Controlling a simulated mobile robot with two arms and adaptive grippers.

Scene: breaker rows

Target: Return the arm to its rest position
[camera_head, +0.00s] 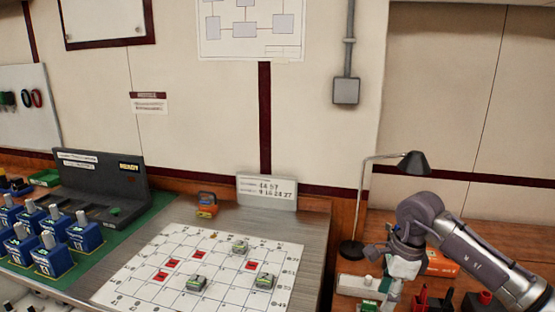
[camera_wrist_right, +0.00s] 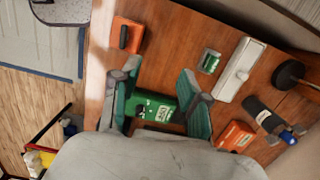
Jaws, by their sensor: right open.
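My right arm (camera_head: 480,258) comes in from the right in the head view, over the right-hand wooden table. Its gripper (camera_head: 385,262) hangs there, partly hidden by the wrist. In the right wrist view, the gripper (camera_wrist_right: 158,78) has its two fingers spread apart with nothing held between them. A green box (camera_wrist_right: 152,106) lies on the table beyond the fingers; whether they touch it I cannot tell. My left gripper does not show.
A desk lamp (camera_head: 412,163) stands close behind the right gripper. The wrist view shows an orange case (camera_wrist_right: 127,35), a white bar-shaped device (camera_wrist_right: 240,68) and an orange box (camera_wrist_right: 235,136) around it. A grid sheet (camera_head: 215,290) with several small modules lies left.

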